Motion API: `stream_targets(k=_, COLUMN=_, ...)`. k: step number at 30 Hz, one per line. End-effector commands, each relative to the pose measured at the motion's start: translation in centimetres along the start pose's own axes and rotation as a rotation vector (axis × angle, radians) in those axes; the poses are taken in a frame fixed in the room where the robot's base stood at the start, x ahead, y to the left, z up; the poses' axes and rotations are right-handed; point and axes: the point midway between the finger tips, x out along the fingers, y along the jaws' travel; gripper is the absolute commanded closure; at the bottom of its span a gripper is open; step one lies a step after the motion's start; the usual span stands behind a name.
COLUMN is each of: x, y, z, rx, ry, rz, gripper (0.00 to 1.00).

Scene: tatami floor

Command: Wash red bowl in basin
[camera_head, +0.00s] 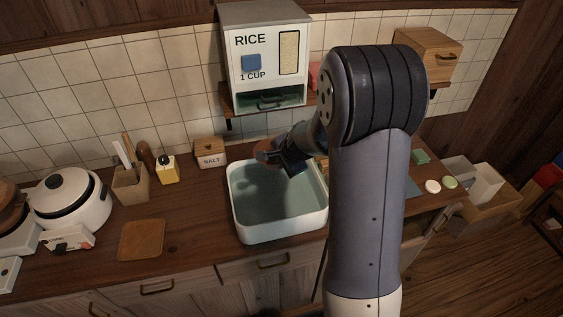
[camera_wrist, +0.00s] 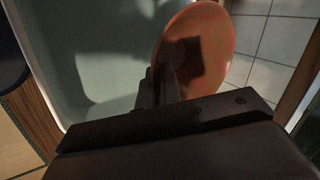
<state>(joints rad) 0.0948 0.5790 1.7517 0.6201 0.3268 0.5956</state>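The red bowl (camera_wrist: 212,42) fills the upper middle of the wrist view, tilted. In the head view only a small reddish-brown part of the bowl (camera_head: 267,151) shows beside my gripper (camera_head: 283,160). The dark fingers of my gripper (camera_wrist: 165,75) reach over the bowl's edge and appear shut on it; the exact contact is in shadow. The white basin (camera_head: 236,213), with greenish water inside, stands on the counter. The bowl is above the basin's back part, and it looks clear of the water.
A rice dispenser (camera_head: 264,60) hangs on the wall behind the basin. A salt box (camera_head: 210,153), a yellow bottle (camera_head: 167,170) and a utensil holder (camera_head: 130,184) stand to the left. A brown board (camera_head: 141,240) lies left of the basin.

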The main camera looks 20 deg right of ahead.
Motion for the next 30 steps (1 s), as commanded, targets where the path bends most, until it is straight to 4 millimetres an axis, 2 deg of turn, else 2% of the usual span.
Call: stream_targets(k=30, x=8.0, y=5.1, z=0.4, rx=0.001, ry=0.001, rz=0.0, gripper=1.0)
